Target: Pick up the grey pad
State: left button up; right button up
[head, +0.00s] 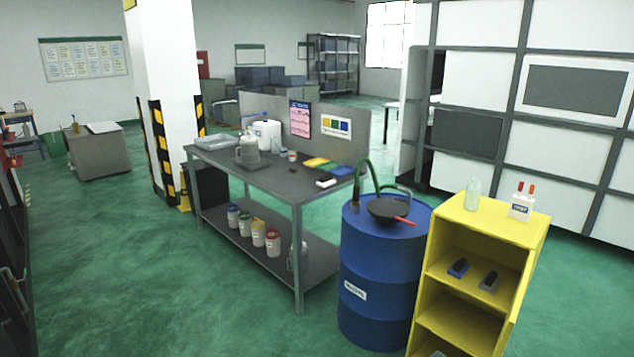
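On the upper shelf of the yellow cabinet (452,232) lie two small block-shaped pads. The right one, the grey pad (489,282), has a dark part and a greyish part. The left one is a blue pad (458,268) with a dark part. A gap separates them on the shelf. Both are small in view, so their detail is hard to tell. Neither of my grippers is in view.
A clear bottle (473,195) and a white holder with red-topped items (521,204) stand on the cabinet. Left of it is a blue drum (375,285) carrying a dark pan (388,210). A grey workbench (245,172) stands behind. Green floor is free at front left.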

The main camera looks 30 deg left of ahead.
aim_at(490, 281)
jog(key=i+j, duration=1.95)
